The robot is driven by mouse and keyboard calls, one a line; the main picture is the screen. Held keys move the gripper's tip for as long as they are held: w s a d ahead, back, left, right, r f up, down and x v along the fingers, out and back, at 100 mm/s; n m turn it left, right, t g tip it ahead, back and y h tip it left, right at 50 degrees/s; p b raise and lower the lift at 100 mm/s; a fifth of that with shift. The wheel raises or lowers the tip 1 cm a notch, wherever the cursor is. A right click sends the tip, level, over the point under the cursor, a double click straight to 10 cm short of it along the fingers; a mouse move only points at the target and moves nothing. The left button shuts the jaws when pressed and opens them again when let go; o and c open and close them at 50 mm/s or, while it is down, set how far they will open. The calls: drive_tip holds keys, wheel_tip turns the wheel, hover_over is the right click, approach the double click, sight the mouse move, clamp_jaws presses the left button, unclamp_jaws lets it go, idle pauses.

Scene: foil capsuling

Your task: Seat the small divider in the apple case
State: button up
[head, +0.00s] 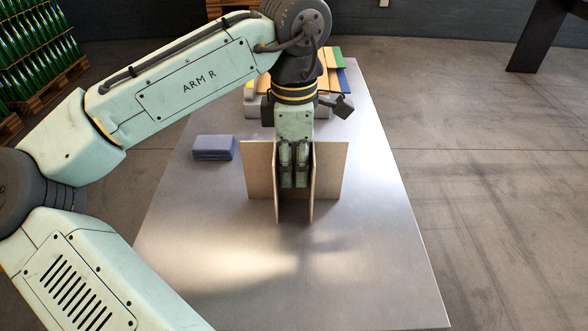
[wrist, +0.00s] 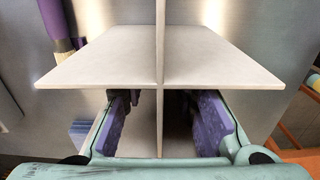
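The small divider is made of thin light-brown boards (head: 333,168): a wide board crossed by two boards running toward the viewer. It stands upright over the middle of the metal table in the head view. My gripper (head: 294,180) points straight down between the two crossing boards. In the wrist view, its purple-padded fingers (wrist: 165,125) sit on either side of the upright middle board (wrist: 160,60), with visible gaps to it. I cannot tell whether the divider touches the table. I cannot pick out the apple case; my arm hides part of the table's back.
A blue-grey stack (head: 213,148) lies on the metal table (head: 370,265) left of the divider. Pale grey blocks and coloured boards (head: 336,72) are at the back, partly behind my arm. The table's front and right are clear. Green bottles on pallets (head: 40,50) stand at the far left.

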clamp_jaws()
idle(0.5)
